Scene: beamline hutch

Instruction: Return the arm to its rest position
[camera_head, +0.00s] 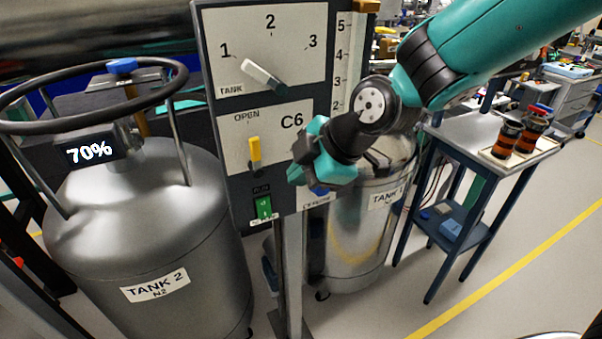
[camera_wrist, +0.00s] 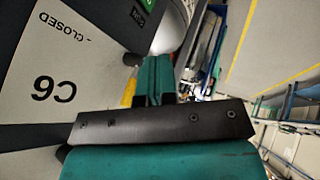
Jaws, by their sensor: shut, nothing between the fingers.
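My arm (camera_head: 480,55) reaches in from the upper right in the head view. My gripper (camera_head: 322,165) is at the right edge of the C6 control panel (camera_head: 285,120), in front of it in the picture. Its teal fingers are together and empty in the wrist view (camera_wrist: 155,75). The panel has a tank selector (camera_head: 262,75) with its white end toward 1. A yellow lever (camera_head: 254,152) stands upright below the word OPEN. A green rocker switch (camera_head: 263,207) is lower down. My gripper covers part of the panel's right side; I cannot tell whether it touches.
Tank 2 (camera_head: 150,240), with a ring handle (camera_head: 20,125) and a 70% display (camera_head: 89,151), stands left. Tank 1 (camera_head: 360,240) stands behind my gripper. A blue-legged table (camera_head: 465,130) with orange-and-black items (camera_head: 515,138) is right. Open floor (camera_head: 530,240) lies right.

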